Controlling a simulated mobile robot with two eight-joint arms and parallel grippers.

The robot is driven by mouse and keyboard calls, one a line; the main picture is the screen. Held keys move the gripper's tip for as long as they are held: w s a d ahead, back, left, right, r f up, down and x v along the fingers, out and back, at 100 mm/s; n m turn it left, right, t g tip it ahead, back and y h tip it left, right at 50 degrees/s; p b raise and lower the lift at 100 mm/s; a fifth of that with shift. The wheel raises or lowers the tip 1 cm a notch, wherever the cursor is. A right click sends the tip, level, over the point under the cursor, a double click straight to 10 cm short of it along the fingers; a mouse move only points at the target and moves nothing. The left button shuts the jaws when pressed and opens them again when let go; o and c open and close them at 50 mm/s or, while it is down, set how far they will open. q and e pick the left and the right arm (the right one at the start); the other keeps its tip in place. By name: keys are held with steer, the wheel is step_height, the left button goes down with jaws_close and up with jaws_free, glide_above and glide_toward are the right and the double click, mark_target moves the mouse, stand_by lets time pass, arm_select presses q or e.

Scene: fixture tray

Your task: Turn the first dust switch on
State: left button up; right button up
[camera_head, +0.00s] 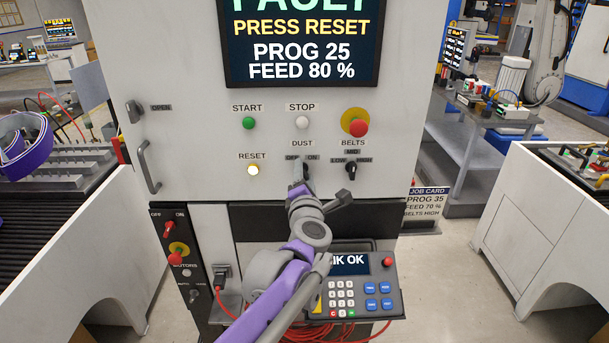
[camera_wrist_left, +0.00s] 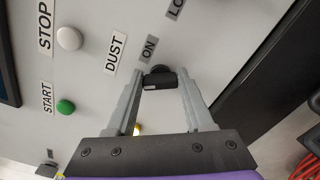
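The dust switch (camera_wrist_left: 165,79) is a small black knob under the DUST label (camera_wrist_left: 115,53), with the ON label (camera_wrist_left: 149,48) beside it in the left wrist view. My left gripper (camera_head: 304,184) is at the switch. In the left wrist view its two grey fingers (camera_wrist_left: 162,82) stand apart, one at each side of the knob; firm contact cannot be made out. The OFF label is hidden in the wrist view, and the knob's exact setting is unclear. My right gripper is not in view.
The green start button (camera_head: 249,123), white stop button (camera_head: 302,122), lit reset button (camera_head: 253,170) and belts knob (camera_head: 350,170) are close around. A red-topped emergency button (camera_head: 357,127) is at upper right. A keypad pendant (camera_head: 352,290) lies below my arm.

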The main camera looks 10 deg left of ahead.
arm_select(q)
jaws_close()
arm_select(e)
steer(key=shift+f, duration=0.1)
arm_select(q)
steer(key=m+b, duration=0.1)
steer(key=m, duration=0.2)
steer(key=m+b, duration=0.2)
steer(key=shift+f+m, duration=0.2)
steer(key=shift+m, duration=0.2)
steer(key=shift+m+b, duration=1.15)
steer(key=shift+m, duration=1.85)
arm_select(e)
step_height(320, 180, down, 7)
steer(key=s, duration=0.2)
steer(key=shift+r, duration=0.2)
